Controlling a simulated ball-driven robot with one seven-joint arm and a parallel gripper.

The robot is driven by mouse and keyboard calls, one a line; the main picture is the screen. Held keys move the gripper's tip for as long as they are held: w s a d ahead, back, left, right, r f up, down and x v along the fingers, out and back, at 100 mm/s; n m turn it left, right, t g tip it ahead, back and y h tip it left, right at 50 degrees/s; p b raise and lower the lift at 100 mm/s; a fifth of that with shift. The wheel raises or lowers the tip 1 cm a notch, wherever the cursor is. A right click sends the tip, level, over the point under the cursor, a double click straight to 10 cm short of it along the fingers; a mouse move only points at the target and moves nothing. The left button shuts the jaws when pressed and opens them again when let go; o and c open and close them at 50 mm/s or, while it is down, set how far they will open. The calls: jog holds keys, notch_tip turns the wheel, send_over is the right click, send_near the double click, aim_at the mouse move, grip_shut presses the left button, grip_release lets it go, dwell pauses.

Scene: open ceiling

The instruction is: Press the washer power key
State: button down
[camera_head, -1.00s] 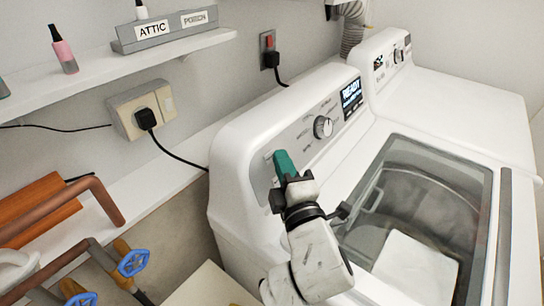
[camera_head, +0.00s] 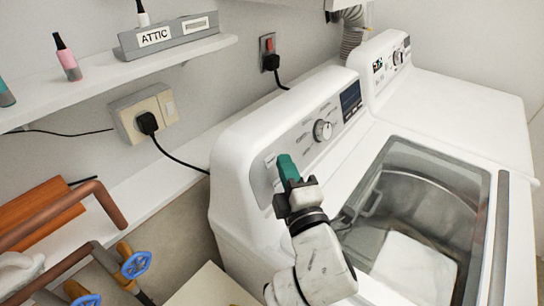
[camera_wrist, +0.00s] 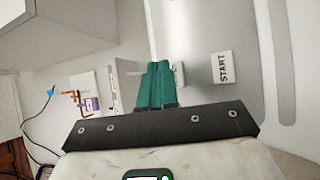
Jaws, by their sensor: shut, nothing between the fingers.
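The washer (camera_head: 240,150) is white, with a slanted control panel, a round dial (camera_head: 322,130) and a display (camera_head: 350,98) that is dark. My gripper (camera_head: 285,162) has its green fingers shut and empty, at the left end of the panel. In the wrist view the fingers (camera_wrist: 157,70) point at the panel and partly cover a small pale key (camera_wrist: 178,74) just right of their tips. A key marked START (camera_wrist: 222,67) stands clear further right. I cannot tell whether the fingertips touch the panel, and no power label is readable.
A second white machine (camera_head: 460,100) stands behind the washer. A glass lid (camera_head: 420,170) covers the drum. A wall socket with a black plug (camera_head: 147,122) and cable is at left. Pipes with blue valve handles (camera_head: 136,264) are at lower left. A shelf (camera_head: 110,80) holds small bottles.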

jog(key=s+d+r+p, duration=0.2)
jog(key=s+d+p, duration=0.1)
jog(key=p, duration=0.4)
jog(key=shift+d+p, duration=0.35)
jog(key=shift+d, duration=0.5)
